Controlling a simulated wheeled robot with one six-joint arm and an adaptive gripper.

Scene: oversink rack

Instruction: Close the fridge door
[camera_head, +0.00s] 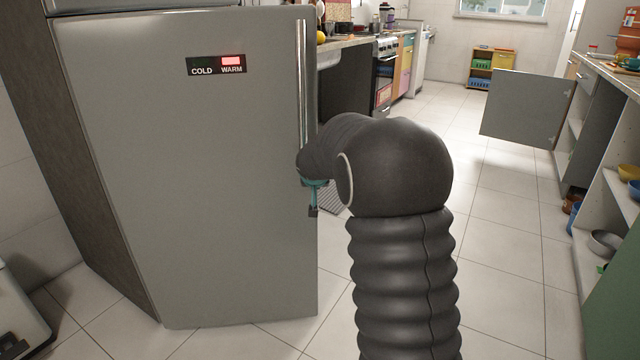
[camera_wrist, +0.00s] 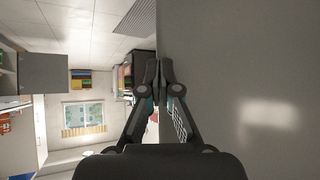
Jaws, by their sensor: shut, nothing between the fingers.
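The fridge door (camera_head: 190,180) is a tall grey panel filling the left of the head view. Its upright metal handle (camera_head: 303,85) runs along the upper right edge, and its display shows a red light over WARM. I cannot tell from here how far the door stands ajar. My gripper (camera_head: 313,210) is beside the door's right edge, below the handle, partly hidden by my arm. In the wrist view my gripper (camera_wrist: 160,70) is shut and empty, with its fingertips beside a large grey surface, apparently the door (camera_wrist: 240,70). Whether they touch is unclear.
A grey cabinet door (camera_head: 525,108) stands open across the aisle at the right, beside open shelves (camera_head: 605,195). A stove (camera_head: 386,85) and counter run along the back left. White tiled floor (camera_head: 500,215) is clear in the aisle. A pale object (camera_head: 18,310) stands at the lower left.

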